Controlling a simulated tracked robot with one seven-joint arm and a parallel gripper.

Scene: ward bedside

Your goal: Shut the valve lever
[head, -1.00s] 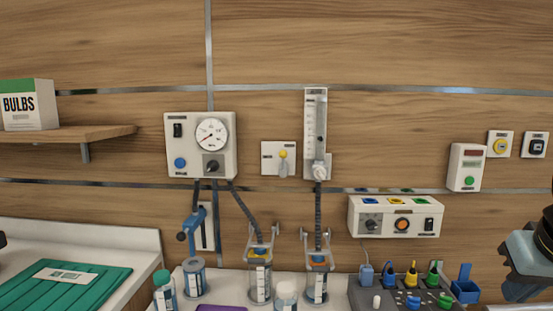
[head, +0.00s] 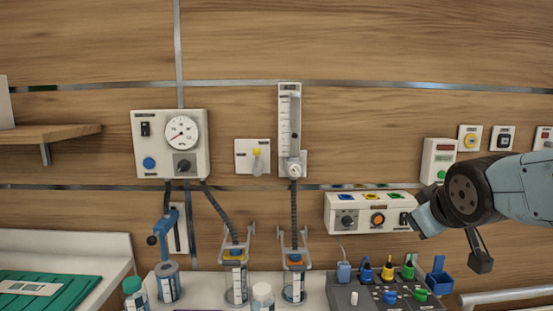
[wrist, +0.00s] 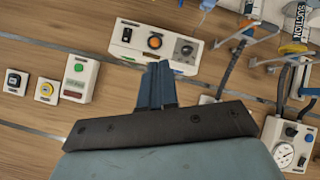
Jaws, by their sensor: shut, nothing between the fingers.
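A blue lever-like fitting (head: 168,228) with a dark round knob is mounted on a narrow wall plate below the gauge box, at left in the head view. A small grey lever (head: 258,166) with a yellow top hangs on a white wall plate at centre. I cannot tell for certain which is the valve lever. My gripper (wrist: 157,68) is shut and empty in the wrist view, its blue fingers pointing toward the wall near the socket box. In the head view my arm is at right, well apart from both levers.
The gauge box (head: 145,170) and flowmeter (head: 288,120) flank the white plate. The socket box (head: 360,222) is on the wall near my gripper. Below, the counter holds jars (head: 236,285) and a grey caddy (head: 345,300). A shelf (head: 60,133) is at left.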

